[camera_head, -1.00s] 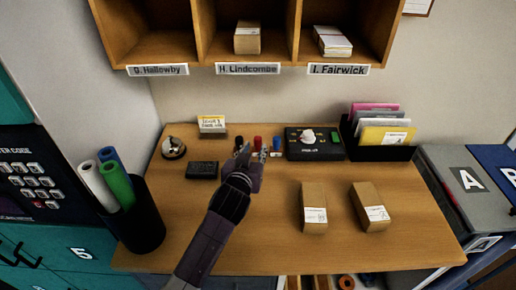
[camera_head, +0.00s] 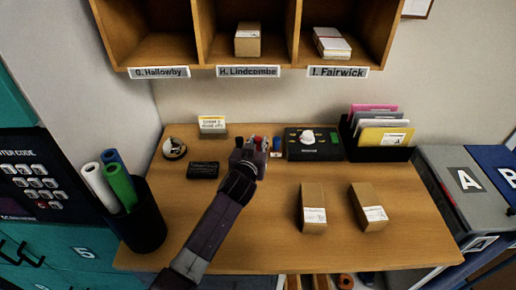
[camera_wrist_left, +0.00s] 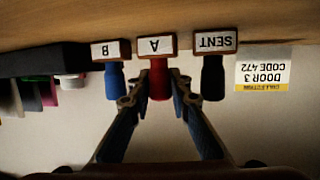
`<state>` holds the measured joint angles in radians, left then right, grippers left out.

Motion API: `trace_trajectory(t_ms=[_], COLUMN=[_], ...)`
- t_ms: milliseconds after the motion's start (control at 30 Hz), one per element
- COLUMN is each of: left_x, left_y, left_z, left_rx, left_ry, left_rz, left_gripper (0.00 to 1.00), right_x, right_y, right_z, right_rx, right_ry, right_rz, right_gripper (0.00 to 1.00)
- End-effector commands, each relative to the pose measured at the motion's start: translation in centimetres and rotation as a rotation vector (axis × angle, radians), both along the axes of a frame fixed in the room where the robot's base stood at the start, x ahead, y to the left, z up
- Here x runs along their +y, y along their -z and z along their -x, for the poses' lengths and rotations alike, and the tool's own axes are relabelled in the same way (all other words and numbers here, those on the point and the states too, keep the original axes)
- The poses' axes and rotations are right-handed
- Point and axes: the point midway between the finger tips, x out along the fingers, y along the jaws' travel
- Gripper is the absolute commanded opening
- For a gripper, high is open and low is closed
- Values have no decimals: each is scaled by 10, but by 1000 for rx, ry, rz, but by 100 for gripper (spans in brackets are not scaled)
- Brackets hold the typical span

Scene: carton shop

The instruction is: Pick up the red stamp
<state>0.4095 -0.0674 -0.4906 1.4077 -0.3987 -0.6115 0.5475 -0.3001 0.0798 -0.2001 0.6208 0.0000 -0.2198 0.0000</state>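The red stamp (camera_wrist_left: 158,82) stands in a row between a black stamp (camera_wrist_left: 212,80) and a blue stamp (camera_wrist_left: 114,82), its base labelled A. In the head view the red stamp (camera_head: 259,140) shows at the back of the desk, partly hidden by my gripper. My left gripper (camera_wrist_left: 159,98) is open, its fingers on either side of the red handle, with a gap visible on both sides. In the head view the left gripper (camera_head: 250,152) is low over the desk in front of the stamps. My right gripper is not in view.
A dark device with a white knob (camera_head: 308,145) stands right of the stamps. Two cartons (camera_head: 313,205) lie front right.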

Motion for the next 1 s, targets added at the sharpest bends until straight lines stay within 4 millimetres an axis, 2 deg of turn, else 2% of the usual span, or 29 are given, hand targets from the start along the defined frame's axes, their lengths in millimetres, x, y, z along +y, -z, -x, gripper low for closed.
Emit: trace_trajectory(t_ms=[33,100,367,467,800,1000], left_x=[0,0,0,0,0,0], left_y=[0,0,0,-6,-70,-95], left_z=[0,0,0,0,-1,0], left_rx=[0,1,0,-1,-6,-2], left_ry=[0,0,0,0,-1,-1], left_rz=[0,0,0,1,3,1], left_gripper=[7,0,0,0,0,0], right_x=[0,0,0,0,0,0], right_y=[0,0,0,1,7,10], right_z=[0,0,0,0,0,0], right_rx=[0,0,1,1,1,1], right_ry=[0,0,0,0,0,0], right_rz=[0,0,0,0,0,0], right_gripper=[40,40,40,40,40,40])
